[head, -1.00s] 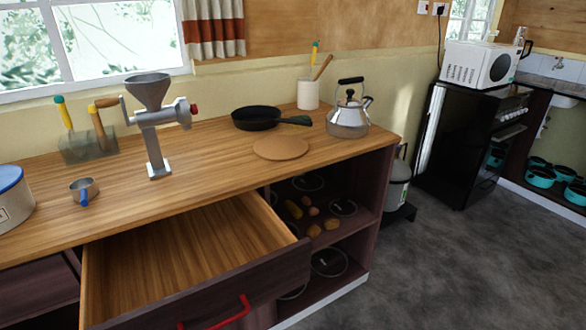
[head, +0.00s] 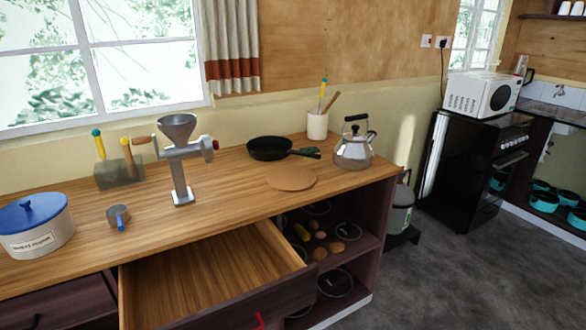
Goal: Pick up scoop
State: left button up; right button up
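A small metal scoop (head: 118,215) with a blue handle lies on the left part of the wooden counter (head: 235,185). Its handle points toward the counter's front edge. The scoop stands apart from the blue-lidded pot to its left and the metal grinder to its right. Neither of my grippers shows in the head view, so I cannot see whether they are open or shut.
A cream pot (head: 38,235) and a grinder (head: 181,160) flank the scoop. A utensil block (head: 119,173) stands behind it. An open, empty drawer (head: 215,272) juts out below the counter. A pan (head: 268,148), round board (head: 291,179) and kettle (head: 352,152) are farther right.

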aim_at(120, 220)
jog(key=u, duration=1.3)
jog(key=i+j+z, duration=0.2)
jog(key=j+z, duration=0.15)
jog(key=j, duration=0.15)
jog(key=i+j+z, duration=0.1)
jog(key=j+z, duration=0.25)
jog(key=j, duration=0.2)
jog(key=j+z, duration=0.35)
jog(key=j, duration=0.2)
jog(key=i, duration=0.05)
